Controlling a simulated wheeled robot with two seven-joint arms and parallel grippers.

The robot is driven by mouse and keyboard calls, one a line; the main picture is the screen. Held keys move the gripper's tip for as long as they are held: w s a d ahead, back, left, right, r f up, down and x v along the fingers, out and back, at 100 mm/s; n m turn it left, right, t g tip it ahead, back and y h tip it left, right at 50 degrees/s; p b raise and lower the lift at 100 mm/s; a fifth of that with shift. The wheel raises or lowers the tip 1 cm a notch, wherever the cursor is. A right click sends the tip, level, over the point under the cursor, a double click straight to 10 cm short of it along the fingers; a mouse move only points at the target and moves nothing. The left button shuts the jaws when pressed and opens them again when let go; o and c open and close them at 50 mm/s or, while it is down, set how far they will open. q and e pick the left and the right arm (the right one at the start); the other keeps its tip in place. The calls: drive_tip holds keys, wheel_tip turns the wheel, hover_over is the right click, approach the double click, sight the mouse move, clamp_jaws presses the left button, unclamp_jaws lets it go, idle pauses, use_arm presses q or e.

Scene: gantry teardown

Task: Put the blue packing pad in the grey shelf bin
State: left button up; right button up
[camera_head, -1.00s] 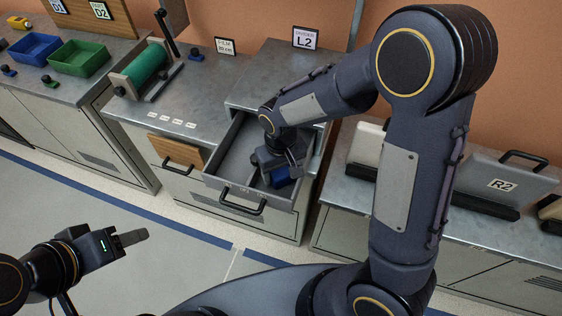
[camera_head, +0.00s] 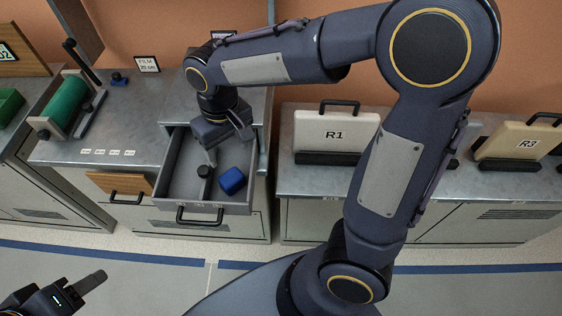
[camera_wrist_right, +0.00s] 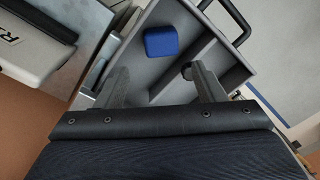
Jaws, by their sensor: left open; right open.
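The blue packing pad (camera_head: 232,181) lies in the right part of an open grey drawer (camera_head: 178,178) with a divider inside. It also shows in the right wrist view (camera_wrist_right: 160,42), beyond the fingertips. My right gripper (camera_head: 228,152) is open and empty above the rear of the drawer, apart from the pad. In the right wrist view its two spread fingers (camera_wrist_right: 156,76) point into the drawer. My left gripper (camera_head: 92,284) is at the lower left, above the floor, far from the drawer; its jaws are open. I cannot make out a grey shelf bin in these views.
A panel marked R1 (camera_head: 337,132) and one marked R3 (camera_head: 520,142) stand on the right counter. A green roll (camera_head: 66,101) on a stand and a FILM card (camera_head: 147,64) are on the left counter. The floor in front is clear.

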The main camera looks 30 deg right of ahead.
drive_tip(key=s+d+r+m+t+y, duration=0.1)
drive_tip(key=s+d+t, duration=0.1)
drive_tip(key=s+d, duration=0.2)
drive_tip(key=s+d+r+m+t+y, duration=0.2)
drive_tip(key=s+d+t, duration=0.1)
drive_tip(key=s, duration=0.8)
drive_tip(key=shift+s+d+m+t, duration=0.25)
drive_tip(key=shift+d+m+t, duration=0.05)
drive_tip(key=shift+d, duration=0.35)
drive_tip(key=shift+r, duration=0.1)
